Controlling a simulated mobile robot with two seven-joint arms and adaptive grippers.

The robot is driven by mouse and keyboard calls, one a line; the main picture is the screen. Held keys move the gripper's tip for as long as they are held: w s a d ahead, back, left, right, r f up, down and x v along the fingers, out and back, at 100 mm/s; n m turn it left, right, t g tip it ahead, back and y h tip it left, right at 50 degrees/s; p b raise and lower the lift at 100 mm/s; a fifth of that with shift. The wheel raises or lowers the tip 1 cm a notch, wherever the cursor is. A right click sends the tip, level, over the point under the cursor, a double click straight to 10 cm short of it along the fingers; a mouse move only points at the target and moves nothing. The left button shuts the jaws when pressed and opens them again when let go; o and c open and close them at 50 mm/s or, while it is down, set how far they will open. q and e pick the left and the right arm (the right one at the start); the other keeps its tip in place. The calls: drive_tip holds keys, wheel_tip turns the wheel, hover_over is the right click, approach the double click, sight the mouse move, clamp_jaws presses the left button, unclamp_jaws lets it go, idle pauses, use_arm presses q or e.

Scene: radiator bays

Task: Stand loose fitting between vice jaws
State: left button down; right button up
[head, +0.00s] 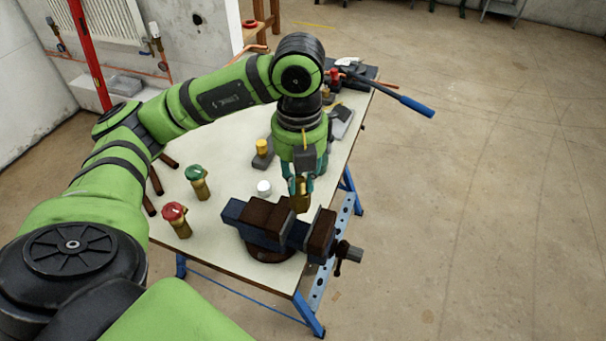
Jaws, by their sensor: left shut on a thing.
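The vice (268,244), blue with brown jaws, stands at the near right corner of the workbench. A gap separates its left jaw (264,216) from its right jaw (322,230). My left gripper (299,188) points down over the vice and is shut on a brass fitting (300,202). The fitting's lower end shows below the fingers, at or just above the gap between the jaws. I cannot tell whether it touches either jaw. The fingers hide its upper part. My right gripper is not in view.
A blue-handled tool (405,103) juts past the far right edge.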

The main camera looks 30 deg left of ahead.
sight(301, 207)
use_arm(q)
drive_tip(key=shift+f, duration=0.4)
drive_tip(key=shift+f+b, duration=0.3)
drive_tip(key=shift+b, duration=0.1)
drive_tip(key=shift+d+f+b, duration=0.15)
drive_tip(key=shift+f+b, duration=0.25)
drive_tip(key=shift+f, duration=0.2)
drive_tip(key=shift+f+b, duration=0.6)
drive_tip(key=shift+f, duration=0.2)
wheel_tip(301, 207, down, 5)
drive_tip(key=b, duration=0.4)
drive_tip(key=shift+r, duration=0.15)
use_arm(e)
wheel_tip(301, 207, down, 8)
drive_tip(key=shift+s+d+r, duration=0.2)
use_arm(q)
drive_tip(key=c, duration=1)
unclamp_jaws()
